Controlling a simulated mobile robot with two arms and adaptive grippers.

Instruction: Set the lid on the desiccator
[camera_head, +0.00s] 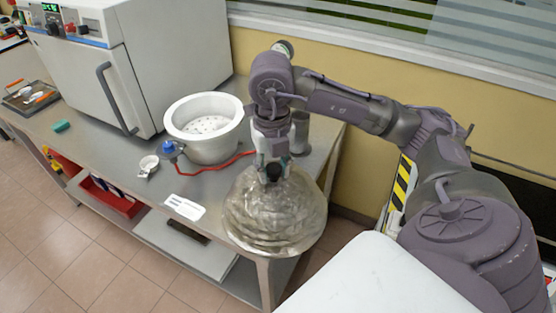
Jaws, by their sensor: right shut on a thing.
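The desiccator (211,146) is a white round bowl with a perforated plate inside. It stands open on the steel bench, in front of the oven's right side. The lid (275,215) is a clear glass dome with a dark knob on top. My right gripper (272,174) is shut on the knob and holds the lid by it, at the bench's right front corner, right of and nearer than the desiccator. The fingertips are partly hidden by the wrist. The lid covers the bench corner. My left gripper is not in view.
A large white oven (150,60) stands behind and left of the desiccator. A blue valve (169,148) with a red hose (232,161) lies by the desiccator. A small white dish (148,165) and a paper label (185,207) lie nearer the front edge. A grey cylinder (301,132) stands behind my gripper.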

